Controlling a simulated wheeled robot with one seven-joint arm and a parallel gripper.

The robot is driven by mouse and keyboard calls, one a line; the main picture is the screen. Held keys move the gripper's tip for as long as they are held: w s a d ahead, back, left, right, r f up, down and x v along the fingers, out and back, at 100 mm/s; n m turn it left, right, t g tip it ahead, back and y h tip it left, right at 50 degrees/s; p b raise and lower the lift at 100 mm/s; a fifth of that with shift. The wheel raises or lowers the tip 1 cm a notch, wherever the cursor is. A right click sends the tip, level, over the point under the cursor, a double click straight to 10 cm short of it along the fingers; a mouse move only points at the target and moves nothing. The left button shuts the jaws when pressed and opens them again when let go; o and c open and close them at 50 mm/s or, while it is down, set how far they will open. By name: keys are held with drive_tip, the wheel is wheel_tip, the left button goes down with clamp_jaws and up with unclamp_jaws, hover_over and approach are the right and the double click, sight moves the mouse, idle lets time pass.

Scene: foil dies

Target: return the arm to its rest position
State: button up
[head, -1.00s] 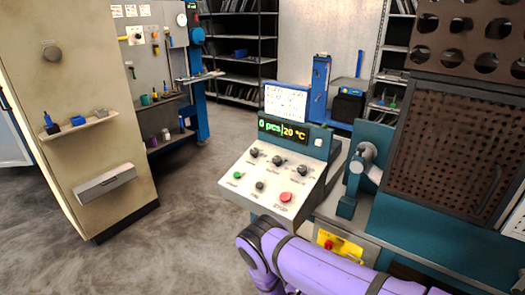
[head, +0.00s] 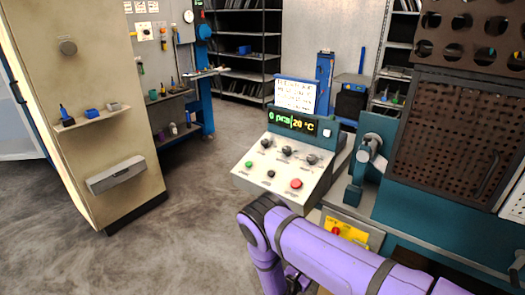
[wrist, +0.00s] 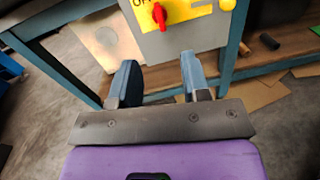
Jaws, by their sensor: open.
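My gripper (wrist: 158,82) shows in the wrist view with its two blue-grey fingers apart and nothing between them. It points toward the lower part of a teal machine frame, below a yellow panel with a red switch (wrist: 160,14). Whether the fingers touch anything there cannot be told, but I see a gap. In the head view my purple arm reaches across the lower right, and its fingers are not clearly visible. The yellow panel with the red switch (head: 345,232) also shows just above my arm.
A control console (head: 284,172) with buttons and a display stands close behind my arm. A perforated guard (head: 452,135) and a teal machine fill the right. A beige cabinet (head: 90,135) stands at the left. Open floor (head: 185,235) lies between cabinet and console.

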drive_tip(key=w+d+r+m+g+h, duration=0.15)
drive_tip(key=r+m+g, duration=0.25)
drive_tip(key=r, duration=0.7)
drive_tip(key=w+d+r+m+g, duration=0.1)
drive_tip(key=d+r+m+g, duration=0.3)
drive_tip(key=r, duration=0.7)
drive_tip(key=w+d+r+m+g+h, duration=0.1)
drive_tip(key=w+r+m+g, duration=0.3)
drive_tip(key=r, duration=0.7)
drive_tip(key=s+d+r+m+g+y, duration=0.1)
drive_tip(key=s+d+r+m+y, duration=0.25)
drive_tip(key=s+r, duration=0.4)
drive_tip(key=s+d+r+m+g+y, duration=0.15)
drive_tip(key=s+r+m, duration=0.25)
drive_tip(key=r, duration=0.7)
drive_tip(key=s+r+m+t+y, duration=0.2)
drive_tip(key=s+r, duration=0.3)
drive_tip(key=s, duration=0.3)
drive_tip(key=s+d+r+m+t+y, duration=0.1)
drive_tip(key=s+r+m+t+y, duration=0.1)
drive_tip(key=s, duration=0.7)
drive_tip(key=s+r+m+t+y, duration=0.2)
drive_tip(key=s+r+y, duration=0.3)
drive_tip(key=s+r, duration=0.3)
drive_tip(key=shift+s+d+r+m, duration=0.3)
drive_tip(key=shift+s+m, duration=0.15)
drive_tip(key=shift+m, duration=0.2)
